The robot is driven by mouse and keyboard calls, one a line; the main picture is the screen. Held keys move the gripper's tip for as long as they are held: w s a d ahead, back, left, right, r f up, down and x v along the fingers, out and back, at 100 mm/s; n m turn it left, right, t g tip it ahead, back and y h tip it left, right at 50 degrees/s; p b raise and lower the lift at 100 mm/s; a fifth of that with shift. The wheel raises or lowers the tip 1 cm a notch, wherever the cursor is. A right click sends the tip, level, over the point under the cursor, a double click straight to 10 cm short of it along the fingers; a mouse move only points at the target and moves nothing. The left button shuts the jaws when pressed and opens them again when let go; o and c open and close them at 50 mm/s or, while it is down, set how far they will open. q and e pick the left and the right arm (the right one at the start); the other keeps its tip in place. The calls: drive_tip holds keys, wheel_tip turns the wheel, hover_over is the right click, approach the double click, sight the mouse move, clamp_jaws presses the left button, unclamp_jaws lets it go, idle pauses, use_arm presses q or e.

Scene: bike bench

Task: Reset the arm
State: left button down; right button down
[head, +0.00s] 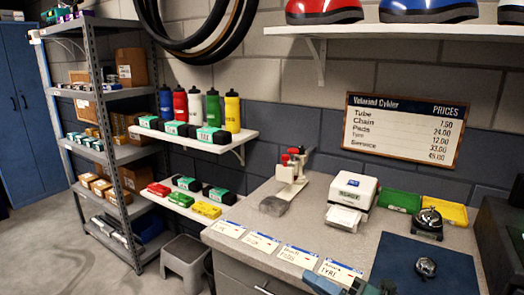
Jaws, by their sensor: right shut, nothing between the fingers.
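My right gripper (362,287) shows only in part at the bottom edge of the head view, in front of the bench's front edge. It is dark, cut off by the frame, and shut with nothing in it. It is apart from the things at the back of the workbench (310,215). A teal part shows just left of it; I cannot tell whether that belongs to the arm. My left gripper is not in view.
Several price cards (297,256) lie along the bench's front edge. A grey stool (185,258) stands left.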

drive_tip(key=s+d+f+m+h, duration=0.2)
drive_tip(key=s+f+m+h, duration=0.4)
drive_tip(key=f+m, duration=0.5)
drive_tip(key=s+d+f+m+g+h, duration=0.1)
drive_tip(key=s+f+m+h, duration=0.5)
drive_tip(key=m, duration=1.1)
drive_tip(key=s+d+f+p, duration=0.1)
drive_tip(key=s+f, duration=0.3)
drive_tip(key=f, duration=0.2)
drive_tip(key=shift+s+d, duration=0.15)
drive_tip(key=shift+s, duration=0.25)
idle(1.1)
